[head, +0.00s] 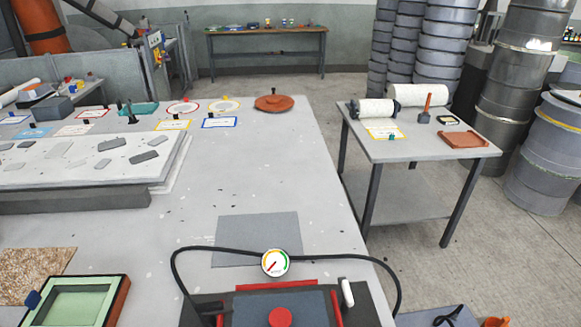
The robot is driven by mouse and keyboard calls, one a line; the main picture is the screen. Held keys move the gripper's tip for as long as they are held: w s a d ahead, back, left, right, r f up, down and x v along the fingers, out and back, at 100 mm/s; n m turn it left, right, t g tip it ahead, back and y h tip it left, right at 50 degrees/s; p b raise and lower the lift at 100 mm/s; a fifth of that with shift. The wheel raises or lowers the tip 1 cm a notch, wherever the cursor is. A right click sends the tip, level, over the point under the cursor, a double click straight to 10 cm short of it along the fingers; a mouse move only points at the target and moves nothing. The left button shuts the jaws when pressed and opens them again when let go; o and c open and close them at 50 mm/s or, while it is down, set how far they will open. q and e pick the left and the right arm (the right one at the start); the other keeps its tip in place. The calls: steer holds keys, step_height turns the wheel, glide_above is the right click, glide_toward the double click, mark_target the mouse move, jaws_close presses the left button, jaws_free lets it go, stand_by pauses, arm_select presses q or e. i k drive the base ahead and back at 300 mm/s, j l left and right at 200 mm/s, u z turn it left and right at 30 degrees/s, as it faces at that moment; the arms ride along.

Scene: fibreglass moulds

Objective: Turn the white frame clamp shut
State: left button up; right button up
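A short white handle (347,292), which looks like the white clamp, stands at the right side of a dark frame (365,308) at the bottom of the head view. It points up and leans slightly left. I cannot tell from this view whether it is turned open or shut. The frame holds a dark grey panel (250,312) with a red knob (280,317) and red strips along its edges. The frame's near part is cut off by the picture edge. Neither of my grippers is in view.
A round gauge (275,263) and a black hose (215,250) arch over the frame's far side. A grey sheet (255,228) lies beyond. A green tray (80,303) is at the lower left. The table's middle is mostly clear. A side table (425,148) stands right.

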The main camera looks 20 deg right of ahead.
mark_target(347, 300)
steer(key=l+z, duration=0.1)
steer(key=z, duration=0.6)
steer(key=i+l+z, duration=0.1)
steer(key=z, duration=0.25)
steer(key=l+u, duration=0.1)
steer(key=k+j, duration=0.05)
